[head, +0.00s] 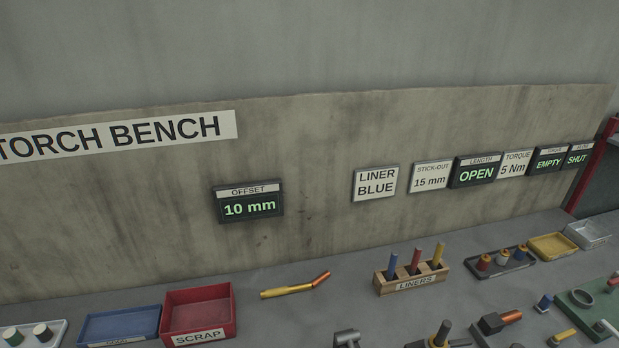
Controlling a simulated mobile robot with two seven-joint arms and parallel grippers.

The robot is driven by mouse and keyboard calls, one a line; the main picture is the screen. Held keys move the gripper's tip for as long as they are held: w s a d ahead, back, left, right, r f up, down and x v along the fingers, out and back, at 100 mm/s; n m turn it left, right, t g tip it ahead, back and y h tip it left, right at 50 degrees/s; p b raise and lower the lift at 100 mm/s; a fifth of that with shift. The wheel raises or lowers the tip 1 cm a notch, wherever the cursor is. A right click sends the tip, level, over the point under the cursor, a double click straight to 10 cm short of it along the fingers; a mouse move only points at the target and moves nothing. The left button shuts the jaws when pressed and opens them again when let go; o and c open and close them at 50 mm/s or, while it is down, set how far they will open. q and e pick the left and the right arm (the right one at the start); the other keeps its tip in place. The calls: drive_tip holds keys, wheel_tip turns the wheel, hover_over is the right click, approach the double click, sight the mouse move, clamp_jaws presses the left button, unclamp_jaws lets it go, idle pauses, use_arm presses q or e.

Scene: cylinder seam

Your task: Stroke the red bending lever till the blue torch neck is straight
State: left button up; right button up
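Neither of my grippers shows in the head view. I cannot make out a red bending lever or a blue torch neck in this frame. The offset display (249,205) on the back panel reads 10 mm. A bent yellow tube with an orange end (297,286) lies on the bench behind the front fixtures. A grey fixture (347,338) at the bottom edge is cut off by the frame.
A red scrap bin (198,310) and a blue tray (120,325) stand at left. The wooden liners block (411,277) holds blue, red and yellow pieces. A green plate (590,316) with small parts sits at right. Bare bench (290,320) lies right of the bin.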

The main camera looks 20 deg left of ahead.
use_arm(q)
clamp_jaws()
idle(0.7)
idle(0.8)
